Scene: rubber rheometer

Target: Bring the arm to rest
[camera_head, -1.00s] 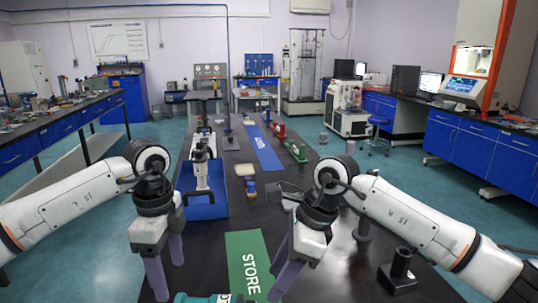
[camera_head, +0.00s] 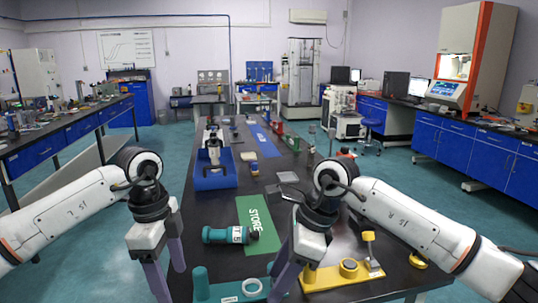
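My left gripper (camera_head: 168,270) is at the lower left, beside the left edge of the dark table (camera_head: 212,270). Its two purple fingers point down and stand apart, with nothing between them. My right gripper (camera_head: 286,275) hangs over the near part of the table, right of the green STORE mat (camera_head: 257,218). Its fingers overlap in this view, so their gap does not show clearly. I see nothing held in it. Both arms are bent, with the grippers pointing down.
A teal cylindrical tool (camera_head: 222,235) lies across the mat's left edge. A teal fixture (camera_head: 230,291) and a yellow fixture (camera_head: 335,277) are at the near edge, close to the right gripper. A blue bin (camera_head: 215,181) stands further back. Floor at left is clear.

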